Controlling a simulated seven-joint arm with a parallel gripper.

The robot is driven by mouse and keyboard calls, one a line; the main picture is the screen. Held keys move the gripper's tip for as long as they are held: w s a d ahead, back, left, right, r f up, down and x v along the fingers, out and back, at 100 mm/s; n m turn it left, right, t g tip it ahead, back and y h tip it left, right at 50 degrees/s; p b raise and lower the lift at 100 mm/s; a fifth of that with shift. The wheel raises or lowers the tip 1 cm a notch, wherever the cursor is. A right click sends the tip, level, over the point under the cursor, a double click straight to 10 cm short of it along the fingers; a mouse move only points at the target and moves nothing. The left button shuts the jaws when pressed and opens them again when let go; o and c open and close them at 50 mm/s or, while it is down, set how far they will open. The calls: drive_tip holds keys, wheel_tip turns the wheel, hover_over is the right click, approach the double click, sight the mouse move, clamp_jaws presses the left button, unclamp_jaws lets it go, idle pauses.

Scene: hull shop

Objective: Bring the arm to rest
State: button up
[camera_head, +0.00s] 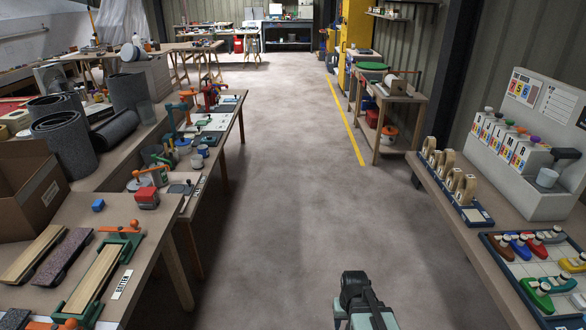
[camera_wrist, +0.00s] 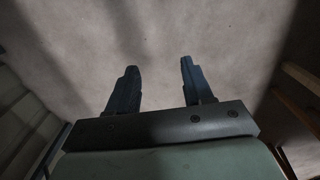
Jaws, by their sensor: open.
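My gripper (camera_wrist: 158,80) shows in the wrist view with its two dark fingers spread apart. Nothing is between them, and only bare floor (camera_wrist: 150,35) lies beyond. In the head view, part of my arm (camera_head: 364,305) shows at the bottom centre, over the grey floor between the benches. My fingertips cannot be made out in the head view. The arm appears clear of the benches on both sides.
The left workbench (camera_head: 150,240) holds a cardboard box (camera_head: 45,190), clamps and rolled mats. The aisle between is free. A wooden stand (camera_head: 400,98) stands farther back.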

drive_tip(key=s+f+g, duration=0.3)
drive_tip(key=s+f, duration=0.6)
drive_tip(key=s, duration=0.5)
drive_tip(key=s+f+g, duration=0.3)
drive_tip(key=s+f, duration=0.7)
drive_tip(key=s, duration=0.4)
drive_tip(key=shift+s+g, duration=0.3)
drive_tip(key=shift+s, duration=0.05)
